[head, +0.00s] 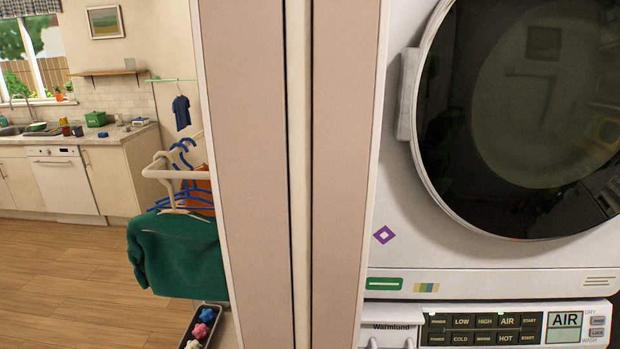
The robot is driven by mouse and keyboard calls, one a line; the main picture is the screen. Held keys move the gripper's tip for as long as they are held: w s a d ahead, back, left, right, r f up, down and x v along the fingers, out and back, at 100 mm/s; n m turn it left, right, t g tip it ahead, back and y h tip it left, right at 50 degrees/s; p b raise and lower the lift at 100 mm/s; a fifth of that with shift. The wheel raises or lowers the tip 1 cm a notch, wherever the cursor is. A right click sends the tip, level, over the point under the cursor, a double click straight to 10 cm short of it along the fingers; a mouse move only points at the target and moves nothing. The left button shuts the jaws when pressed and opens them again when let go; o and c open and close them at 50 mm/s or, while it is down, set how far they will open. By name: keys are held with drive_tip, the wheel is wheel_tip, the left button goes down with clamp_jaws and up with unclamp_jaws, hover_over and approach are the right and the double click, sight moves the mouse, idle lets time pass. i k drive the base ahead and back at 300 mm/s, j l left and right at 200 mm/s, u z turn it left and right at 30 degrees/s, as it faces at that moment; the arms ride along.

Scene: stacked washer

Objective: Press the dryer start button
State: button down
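The dryer (405,225) is the upper white machine on the right, with a large dark round door (530,120) that is shut. Below it a control panel (485,330) has two rows of dark buttons. The upper row, in line with the DRY label, reads POWER, LOW, HIGH, AIR and START. The dryer start button (529,320) is at the right end of this row. A second START button (528,338) sits directly below it, in the WASH row. Small green lights show above the upper POWER and AIR buttons. I cannot make out my gripper in this view.
A display (564,320) reading AIR is right of the buttons. A drawer front marked Warmlund (391,326) is left of them, with pale shapes below it that I cannot identify. A tall pink-beige panel (250,150) stands left of the machines. A drying rack (180,173) holds a green garment (178,255).

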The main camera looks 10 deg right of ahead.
sight(527, 320)
drive_tip(key=z, duration=1.05)
